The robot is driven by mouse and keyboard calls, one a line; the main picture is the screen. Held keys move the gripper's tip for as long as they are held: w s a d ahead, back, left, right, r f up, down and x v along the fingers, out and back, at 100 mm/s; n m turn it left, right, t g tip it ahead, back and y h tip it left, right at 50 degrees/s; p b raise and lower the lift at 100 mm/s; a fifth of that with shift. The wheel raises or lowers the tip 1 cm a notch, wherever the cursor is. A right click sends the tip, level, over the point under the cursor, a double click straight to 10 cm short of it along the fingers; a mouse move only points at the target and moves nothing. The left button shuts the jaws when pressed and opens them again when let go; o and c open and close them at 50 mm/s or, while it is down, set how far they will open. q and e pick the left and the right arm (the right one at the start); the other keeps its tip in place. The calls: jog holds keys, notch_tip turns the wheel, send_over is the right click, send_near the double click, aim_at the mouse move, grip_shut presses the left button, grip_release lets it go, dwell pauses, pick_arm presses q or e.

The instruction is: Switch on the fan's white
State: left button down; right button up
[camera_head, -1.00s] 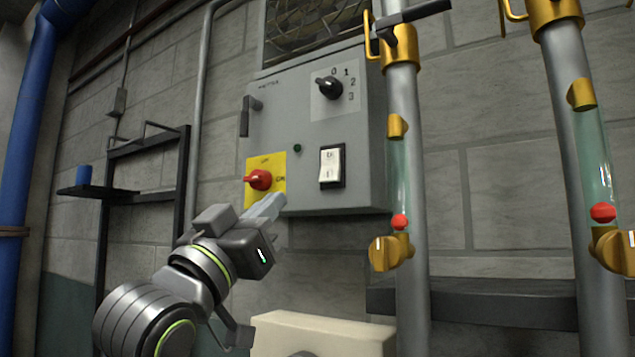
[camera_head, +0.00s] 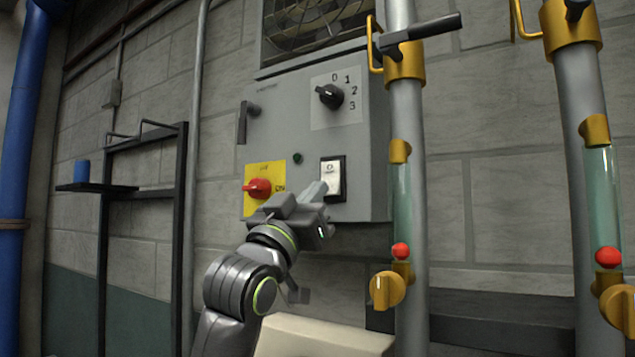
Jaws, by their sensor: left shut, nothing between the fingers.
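The fan's white rocker switch (camera_head: 334,174) sits in a black frame at the lower right of the grey control box (camera_head: 373,150). My left gripper (camera_head: 316,190) is shut and empty, with its fingertips at the lower left of the switch. The fingers overlap the switch's lower left edge in the view; I cannot tell whether they touch it. A red rotary knob (camera_head: 257,188) on a yellow plate is to the left, and a black dial (camera_head: 330,95) marked 0 to 3 is above. The fan (camera_head: 315,25) shows behind its grille at the top. My right gripper is not in view.
Two grey pipes with yellow fittings stand right of the box; the nearer pipe (camera_head: 408,110) partly covers its right side. A black valve handle (camera_head: 420,33) juts from it. A cream block (camera_head: 320,337) lies below. A black frame with a shelf (camera_head: 97,188) stands left.

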pick_arm(q)
jog(key=shift+w+d+f, duration=0.1)
jog(key=shift+w+d, duration=0.2)
jog(key=shift+w, duration=0.25)
jog(key=shift+w+d+f+t, duration=0.15)
jog(key=shift+w+t, duration=0.15)
jog(key=shift+w, duration=0.05)
